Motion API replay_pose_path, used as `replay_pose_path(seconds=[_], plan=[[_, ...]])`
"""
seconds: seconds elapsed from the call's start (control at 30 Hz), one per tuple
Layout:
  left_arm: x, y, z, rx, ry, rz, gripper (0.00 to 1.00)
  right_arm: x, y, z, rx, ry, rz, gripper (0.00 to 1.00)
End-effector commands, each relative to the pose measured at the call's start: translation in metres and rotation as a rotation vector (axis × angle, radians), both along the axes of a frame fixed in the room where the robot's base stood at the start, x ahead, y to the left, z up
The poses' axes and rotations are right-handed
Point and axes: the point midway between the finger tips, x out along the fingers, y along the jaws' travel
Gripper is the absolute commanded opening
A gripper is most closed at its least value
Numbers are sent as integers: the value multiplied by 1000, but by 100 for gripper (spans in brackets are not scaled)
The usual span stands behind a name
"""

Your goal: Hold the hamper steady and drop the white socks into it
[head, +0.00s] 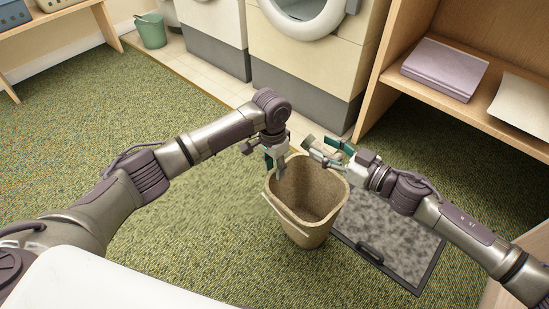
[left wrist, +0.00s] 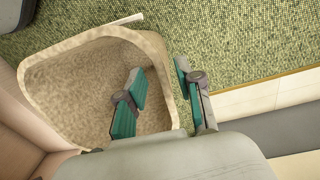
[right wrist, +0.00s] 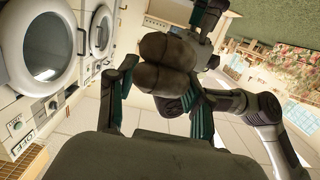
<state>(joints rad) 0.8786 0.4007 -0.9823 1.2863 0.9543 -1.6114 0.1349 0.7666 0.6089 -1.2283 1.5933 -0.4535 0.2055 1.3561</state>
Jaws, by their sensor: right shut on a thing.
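The tan hamper (head: 318,222) stands upright on the carpet, empty as far as I can see inside. Its open top also shows in the left wrist view (left wrist: 75,85). My left gripper (head: 275,160) is at the hamper's far left rim. Its fingers (left wrist: 160,95) are apart, one inside the hamper and one outside, with the wall between them. My right gripper (head: 325,149) is shut on the rolled socks, above the hamper's far right rim. The socks (right wrist: 165,65) look grey-brown in the right wrist view and are partly hidden by the fingers in the head view.
Washing machines (head: 320,65) stand behind. A green bucket (head: 151,31) stands far left. The carpet at left is clear.

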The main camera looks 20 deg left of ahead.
Motion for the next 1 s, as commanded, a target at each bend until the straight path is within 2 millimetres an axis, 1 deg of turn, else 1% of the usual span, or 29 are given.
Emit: replay_pose_path(seconds=[0.03, 0.2, 0.3, 0.4, 0.6, 0.83, 0.87, 1.0], plan=[[-2, -1, -12, 3, 4, 0, 35, 0, 0, 0, 0, 0, 0, 16], [-2, -2, -44, 2, 3, 0, 35, 0, 0, 0, 0, 0, 0, 16], [-3, -3, -59, 1, 2, 0, 35, 0, 0, 0, 0, 0, 0, 16], [-3, -4, -70, 0, 1, -1, 35, 0, 0, 0, 0, 0, 0, 16], [-3, -4, -80, 0, -1, -1, 35, 0, 0, 0, 0, 0, 0, 16], [-3, -4, -81, 0, -2, -1, 35, 0, 0, 0, 0, 0, 0, 16], [-3, -4, -81, 0, -2, -1, 34, 0, 0, 0, 0, 0, 0, 16], [-3, -4, -81, 0, -2, -1, 10, 0, 0, 0, 0, 0, 0, 16]])
